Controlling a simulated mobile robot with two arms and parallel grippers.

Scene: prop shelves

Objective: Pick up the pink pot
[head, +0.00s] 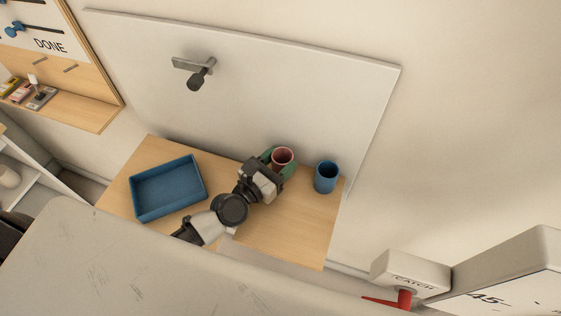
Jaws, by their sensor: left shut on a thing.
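The pink pot (283,157) is at the back of the wooden table, with its open top facing up. My left gripper (280,161) is shut on it, with a green finger on each side of the pot. The gripper's body hides the lower front of the pot, so I cannot tell whether its base touches the table. My right gripper is not in view.
A blue pot (326,177) stands to the right of the pink one. A blue tray (136,203), empty, lies on the left of the wooden table (300,235). A white panel (290,85) rises behind. The table's front right is clear.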

